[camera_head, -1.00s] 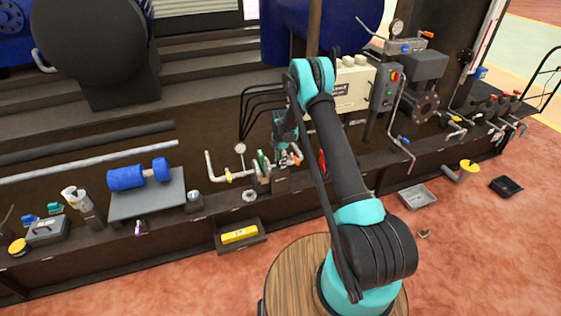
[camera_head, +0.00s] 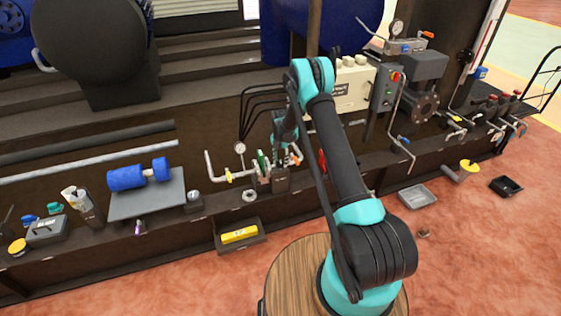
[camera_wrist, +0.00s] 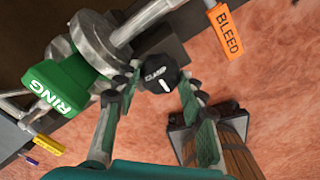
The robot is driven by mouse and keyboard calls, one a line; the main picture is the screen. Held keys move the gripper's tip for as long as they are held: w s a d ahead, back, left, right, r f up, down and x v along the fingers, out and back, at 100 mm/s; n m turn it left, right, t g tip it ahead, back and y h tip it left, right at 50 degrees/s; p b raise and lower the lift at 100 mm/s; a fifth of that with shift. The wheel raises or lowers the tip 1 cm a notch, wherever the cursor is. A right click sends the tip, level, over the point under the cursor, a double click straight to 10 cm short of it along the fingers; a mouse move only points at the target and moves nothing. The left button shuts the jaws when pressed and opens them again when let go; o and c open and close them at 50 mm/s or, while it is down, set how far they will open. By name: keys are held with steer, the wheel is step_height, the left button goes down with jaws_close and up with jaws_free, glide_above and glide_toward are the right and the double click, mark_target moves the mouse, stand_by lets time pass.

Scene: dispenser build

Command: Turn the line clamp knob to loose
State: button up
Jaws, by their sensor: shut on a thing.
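The line clamp knob (camera_wrist: 160,70) is a black knob marked CLAMP, with a short white line on its face, in the wrist view. My gripper (camera_wrist: 161,80) has one finger on either side of it and is shut on it. In the head view my gripper (camera_head: 283,158) is at the pipe fitting on the bench, and the knob is too small to make out there. A pale metal pipe and round fitting (camera_wrist: 98,40) lie just behind the knob.
A green RING tag (camera_wrist: 57,85) is close left of the knob. An orange BLEED tag (camera_wrist: 227,30) is at upper right. A gauge (camera_head: 240,149) and bent pipe stand left of my gripper. A tray with a yellow block (camera_head: 240,235) sits below on the bench front.

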mark_target(281, 162)
stand_by(0.3)
steer(key=o, duration=1.2)
steer(key=shift+c, duration=0.2)
step_height(281, 162, up, 12)
steer(key=shift+r, duration=0.1)
steer(key=s+d+r+m+t, duration=0.1)
steer(key=s+d+r+m, duration=0.4)
steer(key=s+r+m, duration=0.3)
steer(key=s+d+r+m+t, duration=0.1)
steer(key=s+d+r+m, duration=0.5)
steer(key=s+r, duration=0.4)
steer(key=s+d+f+m+t, duration=0.1)
steer(key=s+d+m, duration=0.1)
steer(key=s+m, duration=0.6)
steer(key=s+d+f+m+t, duration=0.1)
steer(key=s+m, duration=0.7)
steer(key=s, duration=1)
steer(key=shift+s+d+f, duration=0.2)
steer(key=shift+d, duration=0.6)
